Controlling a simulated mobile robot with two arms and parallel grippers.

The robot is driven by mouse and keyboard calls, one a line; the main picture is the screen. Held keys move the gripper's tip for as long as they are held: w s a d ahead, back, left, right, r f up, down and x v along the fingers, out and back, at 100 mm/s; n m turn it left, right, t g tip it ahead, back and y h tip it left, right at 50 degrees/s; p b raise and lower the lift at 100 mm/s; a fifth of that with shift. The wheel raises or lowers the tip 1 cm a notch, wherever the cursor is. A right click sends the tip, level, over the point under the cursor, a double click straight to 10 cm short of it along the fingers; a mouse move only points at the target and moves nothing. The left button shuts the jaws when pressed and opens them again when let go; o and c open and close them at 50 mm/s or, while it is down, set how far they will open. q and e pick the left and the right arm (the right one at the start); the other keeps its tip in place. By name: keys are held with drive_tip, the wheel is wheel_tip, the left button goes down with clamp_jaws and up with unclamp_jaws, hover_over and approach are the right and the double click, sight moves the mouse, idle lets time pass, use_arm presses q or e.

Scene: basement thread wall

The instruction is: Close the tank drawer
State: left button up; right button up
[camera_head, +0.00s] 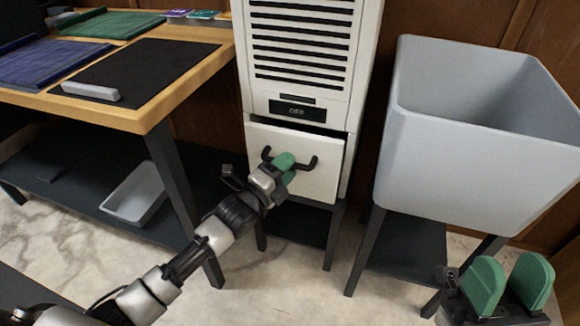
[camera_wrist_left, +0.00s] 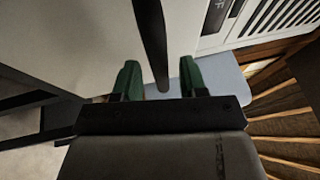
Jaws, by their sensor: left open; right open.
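The white tank drawer (camera_head: 322,183) is at the bottom of the white louvred unit (camera_head: 345,85) in the head view. A dark gap shows along its top, and its front stands a little out from the unit. Its black handle (camera_head: 308,163) is partly hidden by my left gripper (camera_head: 282,168). In the left wrist view, the dark handle bar (camera_wrist_left: 151,40) runs between the two green fingers of my open left gripper (camera_wrist_left: 160,80). I cannot tell whether they touch it. My right gripper (camera_head: 508,286) is open and empty at the lower right, away from the drawer.
A large grey bin (camera_head: 470,170) stands right of the unit on a dark stand. A wooden-topped table (camera_head: 160,112) with mats is at the left, with a grey tray (camera_head: 136,193) on its lower shelf. Pale floor is clear in front of the unit.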

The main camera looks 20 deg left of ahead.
use_arm(q)
drive_tip(key=shift+w+d+r, duration=0.15)
drive_tip(key=shift+w+d, duration=0.15)
drive_tip(key=shift+w, duration=0.35)
clamp_jaws()
